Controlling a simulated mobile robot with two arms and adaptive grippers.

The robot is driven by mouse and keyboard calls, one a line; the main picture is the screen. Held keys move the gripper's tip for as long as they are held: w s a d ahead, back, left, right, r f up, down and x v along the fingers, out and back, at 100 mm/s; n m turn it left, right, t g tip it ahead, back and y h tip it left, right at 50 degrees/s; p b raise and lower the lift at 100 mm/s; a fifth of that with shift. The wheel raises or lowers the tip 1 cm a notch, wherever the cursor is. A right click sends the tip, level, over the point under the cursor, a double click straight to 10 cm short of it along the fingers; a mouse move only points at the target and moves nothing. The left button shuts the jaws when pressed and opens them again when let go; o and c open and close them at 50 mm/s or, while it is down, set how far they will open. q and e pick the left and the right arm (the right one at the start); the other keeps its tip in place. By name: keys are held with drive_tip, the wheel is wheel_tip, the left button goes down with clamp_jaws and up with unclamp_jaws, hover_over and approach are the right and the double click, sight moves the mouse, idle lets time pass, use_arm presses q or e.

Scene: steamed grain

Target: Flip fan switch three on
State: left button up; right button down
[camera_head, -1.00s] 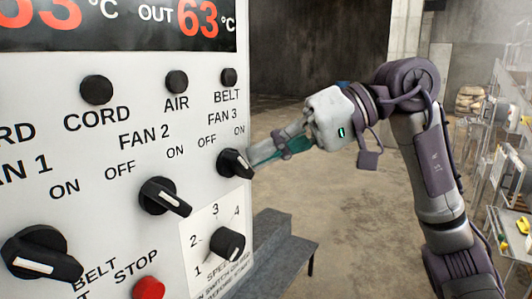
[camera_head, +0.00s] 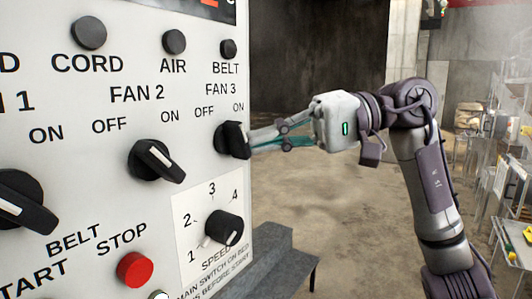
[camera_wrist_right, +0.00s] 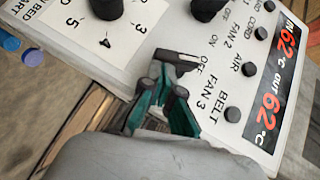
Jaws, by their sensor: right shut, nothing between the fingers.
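The fan 3 switch (camera_head: 230,140) is a black rotary knob on the white control panel, below the FAN 3 label and its OFF and ON marks. In the right wrist view it (camera_wrist_right: 177,62) shows its black bar crosswise beside the OFF mark; the ON mark is hidden there. In the head view its white pointer line is not clear. My right gripper (camera_head: 252,146) reaches in from the right, fingers together and empty, tips at the knob's right side. In the wrist view the teal fingers (camera_wrist_right: 167,84) end right at the knob; contact is hard to tell. My left gripper is out of view.
The fan 2 knob (camera_head: 156,160) and speed knob (camera_head: 224,229) sit close by. A red stop button (camera_head: 135,269) is lower on the panel. A grey ledge (camera_head: 280,250) stands below right. Open floor lies behind my right arm.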

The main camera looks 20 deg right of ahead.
sight(241, 159)
drive_tip(key=f+m+y+b, duration=0.1)
drive_tip(key=b, duration=0.2)
drive_tip(key=f+m+y+b, duration=0.1)
drive_tip(key=m+y+b, duration=0.1)
drive_tip(key=b, duration=0.1)
drive_tip(key=f+m+y+b, duration=0.1)
drive_tip(key=b, duration=0.2)
drive_tip(key=shift+s+a+t, duration=0.25)
drive_tip(key=shift+a+t, duration=0.05)
drive_tip(key=shift+a, duration=0.05)
drive_tip(key=shift+m+y+b, duration=0.4)
drive_tip(key=shift+m+y, duration=0.1)
drive_tip(key=shift+m, duration=0.1)
drive_tip(key=shift+s+a+r+b, duration=0.1)
drive_tip(key=shift+a+b, duration=0.05)
drive_tip(key=shift+b, duration=0.15)
drive_tip(key=shift+s+a+b, duration=0.1)
drive_tip(key=shift+a+b, duration=0.05)
drive_tip(key=shift+b, duration=0.15)
drive_tip(key=v, duration=1.2)
